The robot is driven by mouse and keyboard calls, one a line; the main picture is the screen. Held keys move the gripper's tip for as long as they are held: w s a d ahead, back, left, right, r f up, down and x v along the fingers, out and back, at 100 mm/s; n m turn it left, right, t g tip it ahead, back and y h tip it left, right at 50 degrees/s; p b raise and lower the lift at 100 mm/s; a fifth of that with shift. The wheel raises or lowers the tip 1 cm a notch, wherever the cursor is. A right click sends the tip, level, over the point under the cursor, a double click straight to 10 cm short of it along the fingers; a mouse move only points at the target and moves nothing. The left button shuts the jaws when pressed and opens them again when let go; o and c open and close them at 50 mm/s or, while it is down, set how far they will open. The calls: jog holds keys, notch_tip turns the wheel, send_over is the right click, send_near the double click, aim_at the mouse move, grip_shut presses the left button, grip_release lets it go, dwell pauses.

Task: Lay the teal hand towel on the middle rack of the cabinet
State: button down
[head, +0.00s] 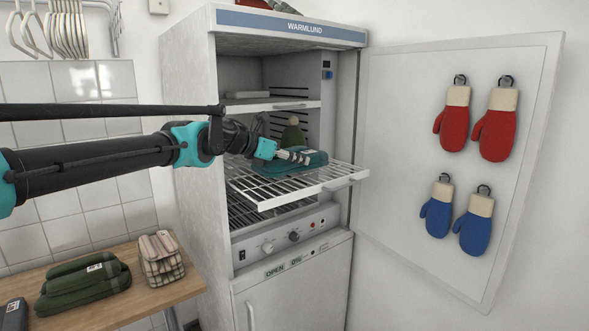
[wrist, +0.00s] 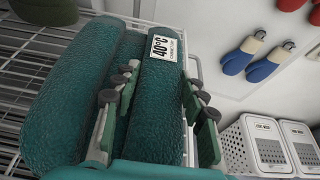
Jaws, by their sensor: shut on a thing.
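The teal hand towel (head: 297,166) is folded into thick rolls and bears a white "40°C" tag in the wrist view (wrist: 62,95). It is at the pulled-out middle rack (head: 345,181) of the open cabinet (head: 190,150), over the rack's left and central part. It looks to rest on the wires, but a small gap cannot be ruled out. My gripper (head: 296,156) reaches in from the left. In the wrist view its fingers (wrist: 160,93) straddle one roll of the towel and are shut on it. The towel's underside is hidden.
An upper rack (head: 285,106) sits above, and a dark green knitted item (head: 292,132) is behind the towel. The open door (head: 400,150) at right carries red mitts (head: 494,124) and blue mitts (head: 475,225). A wooden bench (head: 110,308) holds folded towels. White baskets (wrist: 255,145) show in the wrist view.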

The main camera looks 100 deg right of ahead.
aim_at(294, 168)
jog(key=shift+f, duration=1.65)
jog(key=shift+f, duration=0.1)
jog(key=c, duration=0.9)
grip_release()
jog(key=shift+o, duration=0.2)
jog(key=shift+w+r, duration=0.2)
jog(key=v, duration=1.1)
jog(key=shift+w+a+r, duration=0.15)
jog(key=shift+a, duration=0.1)
